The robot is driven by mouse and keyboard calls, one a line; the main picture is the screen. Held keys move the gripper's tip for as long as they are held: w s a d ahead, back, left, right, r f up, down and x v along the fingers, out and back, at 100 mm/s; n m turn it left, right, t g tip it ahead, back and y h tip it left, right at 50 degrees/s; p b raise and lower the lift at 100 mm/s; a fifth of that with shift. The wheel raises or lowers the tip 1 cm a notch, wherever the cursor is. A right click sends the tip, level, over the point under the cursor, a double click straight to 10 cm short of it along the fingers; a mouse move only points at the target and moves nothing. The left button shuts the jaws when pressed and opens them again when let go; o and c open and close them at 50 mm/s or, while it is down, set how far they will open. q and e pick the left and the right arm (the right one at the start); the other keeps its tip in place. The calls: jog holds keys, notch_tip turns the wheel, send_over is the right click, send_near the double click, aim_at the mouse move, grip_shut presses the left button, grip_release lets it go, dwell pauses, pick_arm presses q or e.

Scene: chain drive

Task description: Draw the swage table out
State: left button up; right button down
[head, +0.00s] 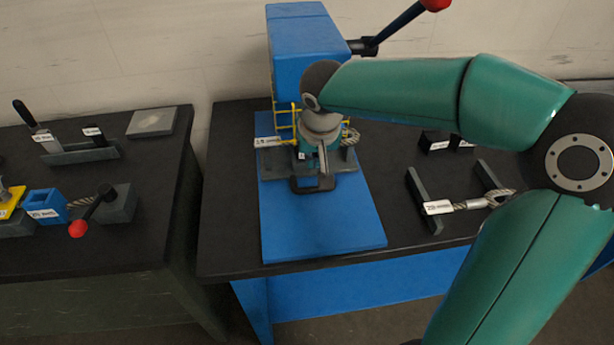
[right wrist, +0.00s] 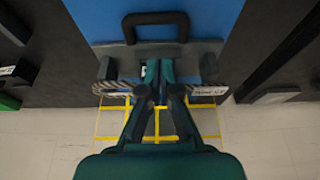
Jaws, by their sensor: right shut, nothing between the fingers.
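The swage table is a grey slide (head: 343,160) on the blue base of the press, with a black loop handle (head: 312,187) at its front. In the right wrist view the grey slide (right wrist: 205,48) lies across the middle and the handle (right wrist: 156,18) stands at the top. My right gripper (head: 322,162) is over the slide, behind the handle and apart from it. In the right wrist view its fingers (right wrist: 159,72) are together with nothing between them. A wire rope (head: 352,137) with a white tag (head: 268,141) lies across the slide, partly hidden by the gripper. My left gripper is not in view.
The blue press (head: 305,45) stands behind, with a red-knobbed lever (head: 400,22) and a yellow guard (head: 284,122). The blue plate (head: 325,225) in front of the handle is clear. A tagged rope piece (head: 470,204) rests on grey supports at right. A second bench (head: 90,250) stands at left.

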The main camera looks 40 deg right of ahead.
aim_at(311, 183)
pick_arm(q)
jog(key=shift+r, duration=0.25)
pick_arm(e)
jog(key=x, duration=1)
jog(key=shift+d, duration=0.15)
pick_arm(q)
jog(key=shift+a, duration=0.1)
